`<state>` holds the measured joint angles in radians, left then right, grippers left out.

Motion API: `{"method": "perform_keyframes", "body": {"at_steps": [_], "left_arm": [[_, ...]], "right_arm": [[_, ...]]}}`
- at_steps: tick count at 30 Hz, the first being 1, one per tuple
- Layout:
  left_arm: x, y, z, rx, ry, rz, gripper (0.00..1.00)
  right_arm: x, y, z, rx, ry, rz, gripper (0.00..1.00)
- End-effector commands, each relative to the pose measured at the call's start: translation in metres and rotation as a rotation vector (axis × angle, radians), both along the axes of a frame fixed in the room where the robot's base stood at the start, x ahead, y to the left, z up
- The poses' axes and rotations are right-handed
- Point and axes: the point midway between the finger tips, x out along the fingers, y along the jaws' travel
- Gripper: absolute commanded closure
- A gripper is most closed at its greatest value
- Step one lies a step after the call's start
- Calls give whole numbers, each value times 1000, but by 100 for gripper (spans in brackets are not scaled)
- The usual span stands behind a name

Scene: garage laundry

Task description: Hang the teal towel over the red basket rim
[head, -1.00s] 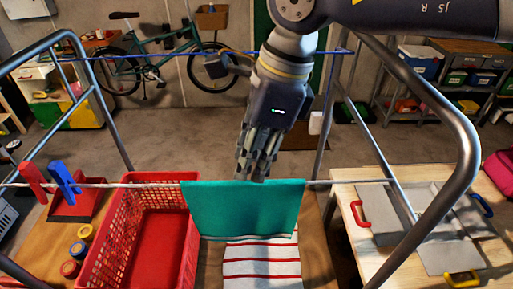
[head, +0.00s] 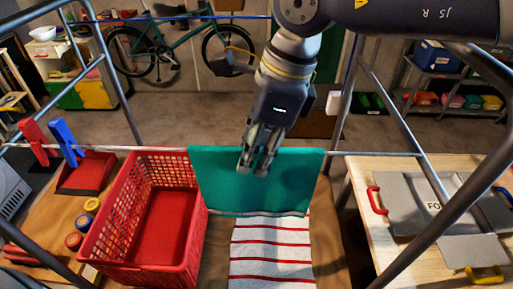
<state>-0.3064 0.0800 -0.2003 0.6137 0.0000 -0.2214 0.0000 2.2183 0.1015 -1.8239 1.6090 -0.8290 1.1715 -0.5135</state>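The teal towel (head: 262,190) hangs over the white line in the middle of the head view. The red basket (head: 150,215) stands left of it on the wooden table, with its inside empty. My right gripper (head: 256,172) points down in front of the towel's upper part. Its fingers look close together and overlap the towel in the picture. I cannot tell whether they touch or grip the cloth. My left gripper is not in view.
A red-striped white cloth (head: 270,255) lies below the towel. A red and a blue clothespin (head: 65,142) stand at the left by a red tray (head: 86,173). Metal rack bars (head: 435,180) frame the space. A grey folding board (head: 415,200) lies on the right table.

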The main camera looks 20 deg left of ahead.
Motion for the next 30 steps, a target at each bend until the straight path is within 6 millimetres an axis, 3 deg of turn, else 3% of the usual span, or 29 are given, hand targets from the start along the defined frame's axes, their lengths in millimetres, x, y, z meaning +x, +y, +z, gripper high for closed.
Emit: {"method": "perform_keyframes", "body": {"at_steps": [1,3,11,30], "left_arm": [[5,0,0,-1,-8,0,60],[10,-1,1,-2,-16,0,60],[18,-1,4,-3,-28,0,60],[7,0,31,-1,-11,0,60]], "right_arm": [[0,0,0,0,0,0,88],[0,0,0,0,0,0,100],[0,0,3,0,-1,0,100],[1,0,49,1,-1,-1,100]]}}
